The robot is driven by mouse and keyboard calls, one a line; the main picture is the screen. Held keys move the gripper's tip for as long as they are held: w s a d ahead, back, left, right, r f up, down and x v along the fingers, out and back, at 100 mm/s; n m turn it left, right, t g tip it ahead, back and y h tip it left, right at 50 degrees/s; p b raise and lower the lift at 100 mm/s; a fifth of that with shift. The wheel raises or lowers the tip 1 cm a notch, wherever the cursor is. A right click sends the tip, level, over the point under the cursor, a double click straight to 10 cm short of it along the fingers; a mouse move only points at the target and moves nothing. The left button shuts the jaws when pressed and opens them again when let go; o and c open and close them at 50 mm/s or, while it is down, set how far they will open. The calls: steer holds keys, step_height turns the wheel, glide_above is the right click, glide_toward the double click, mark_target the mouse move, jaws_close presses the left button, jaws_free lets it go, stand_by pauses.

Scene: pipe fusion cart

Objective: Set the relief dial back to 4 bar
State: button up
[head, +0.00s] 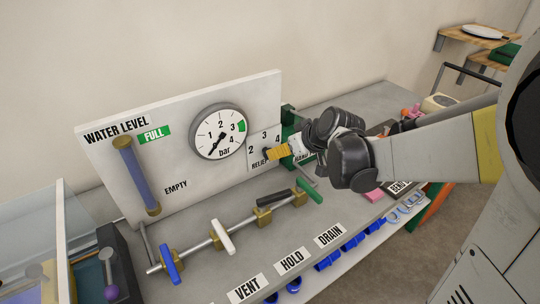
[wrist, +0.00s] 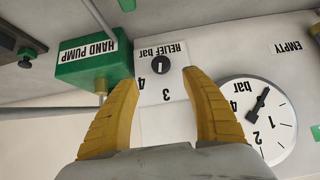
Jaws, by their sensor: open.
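The relief dial is a small black knob (wrist: 161,64) with a white line on a white panel. In the wrist view, which is upside down, its line runs about vertical, roughly in line with the 3; I cannot tell its exact setting. The 4 (wrist: 141,84) is printed to the left of the 3. My gripper (wrist: 160,80) is open, its yellow fingers on either side of the knob in the picture, with nothing held. I cannot tell whether they touch it. In the head view my gripper (head: 278,154) is at the relief panel and partly hides the dial.
A round pressure gauge (head: 218,134) is beside the dial, its needle pointing low left. A green hand pump box (wrist: 95,65) is on the other side. A pipe with blue, white and green valve levers (head: 222,237) runs in front. A water level tube (head: 137,175) is at left.

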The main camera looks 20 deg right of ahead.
steer(key=b+x, duration=0.3)
steer(key=x, duration=0.7)
steer(key=shift+w+a+f, duration=0.1)
steer(key=shift+w, duration=0.05)
steer(key=c, duration=1.2)
steer(key=shift+m+g+y+b, duration=0.35)
steer(key=shift+m+y, duration=0.25)
steer(key=shift+y, duration=0.4)
steer(key=shift+m+g+y+b, duration=0.25)
steer(key=shift+m+y+b, duration=0.55)
steer(key=shift+y, duration=0.7)
